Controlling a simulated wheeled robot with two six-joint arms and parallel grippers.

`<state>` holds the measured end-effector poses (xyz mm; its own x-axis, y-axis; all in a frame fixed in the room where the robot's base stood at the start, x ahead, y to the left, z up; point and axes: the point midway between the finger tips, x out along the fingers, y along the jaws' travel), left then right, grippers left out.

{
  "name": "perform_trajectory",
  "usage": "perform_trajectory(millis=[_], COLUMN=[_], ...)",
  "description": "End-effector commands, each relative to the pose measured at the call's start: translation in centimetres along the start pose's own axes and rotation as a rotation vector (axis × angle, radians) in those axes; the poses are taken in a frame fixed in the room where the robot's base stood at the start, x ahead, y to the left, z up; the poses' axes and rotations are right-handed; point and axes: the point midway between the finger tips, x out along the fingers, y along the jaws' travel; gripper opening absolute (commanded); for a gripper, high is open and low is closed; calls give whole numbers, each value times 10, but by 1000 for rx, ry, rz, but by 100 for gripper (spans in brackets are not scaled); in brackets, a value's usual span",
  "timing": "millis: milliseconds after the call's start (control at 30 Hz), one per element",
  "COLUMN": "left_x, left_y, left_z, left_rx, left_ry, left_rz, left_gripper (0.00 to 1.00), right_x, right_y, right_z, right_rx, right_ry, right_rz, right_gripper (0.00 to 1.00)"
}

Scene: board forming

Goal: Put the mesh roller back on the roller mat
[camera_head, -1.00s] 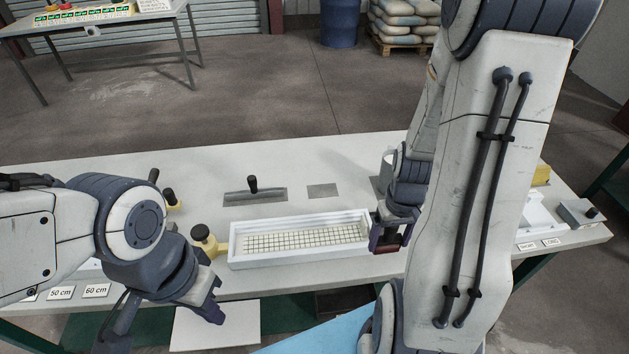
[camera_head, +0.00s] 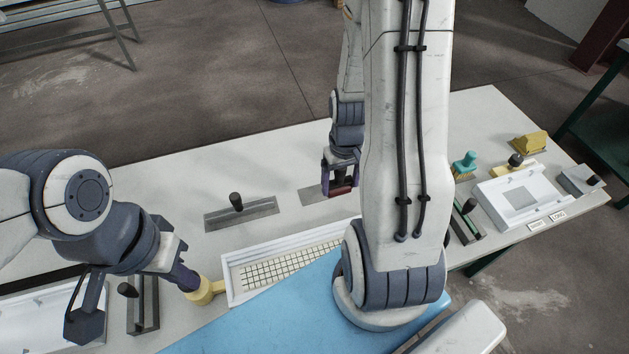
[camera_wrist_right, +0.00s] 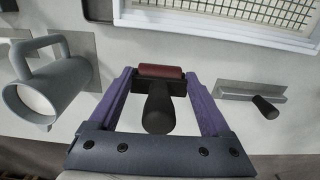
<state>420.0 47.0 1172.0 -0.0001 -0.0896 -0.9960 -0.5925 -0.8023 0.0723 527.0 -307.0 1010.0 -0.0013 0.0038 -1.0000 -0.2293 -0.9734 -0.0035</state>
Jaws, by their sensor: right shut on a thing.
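The mesh roller (camera_head: 342,191), dark red with a black handle, is in my right gripper (camera_head: 341,180). In the right wrist view the roller (camera_wrist_right: 160,72) lies crosswise between the purple fingertips of that gripper (camera_wrist_right: 160,85), its black handle pointing back toward the palm. The roller mat (camera_head: 313,196), a flat grey rectangle, lies behind the white tray; the roller is over or beside its right part. Whether they touch cannot be told. My left gripper (camera_head: 187,281) is at a yellow-bodied tool (camera_head: 206,291) by the tray's left end; its jaw opening is hidden.
The white tray (camera_head: 228,279) holds a mesh grid, partly covered by a blue surface (camera_head: 270,312) in front. A grey float with a black knob (camera_head: 237,203) lies left of the mat. A grey jug (camera_wrist_right: 52,85) stands beside the right gripper. More tools and a white mould (camera_head: 490,202) stand at right.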

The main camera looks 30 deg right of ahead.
Motion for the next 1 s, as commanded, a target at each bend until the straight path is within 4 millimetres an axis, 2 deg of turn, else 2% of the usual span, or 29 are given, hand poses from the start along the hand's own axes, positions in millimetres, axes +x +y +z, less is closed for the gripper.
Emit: perform_trajectory(millis=[200,400,567,800,1000], left_x=[-17,-25,-28,-39,-39], left_y=[1,2,2,3,3], left_z=[-1,-1,-2,-2,-2], left_rx=[-1,1,2,4,4], left_ry=[0,0,0,0,0], left_rz=[0,0,0,0,0], left_gripper=[0,0,0,0,0], right_x=[27,45,54,83,90], right_y=[-19,-28,-30,-29,-29], right_z=[-46,-73,-78,-77,-78], right_rx=[-4,0,3,4,3], right_ry=[-2,0,-2,-2,3], right_rz=[0,0,0,0,0], right_gripper=[0,0,0,0,0])
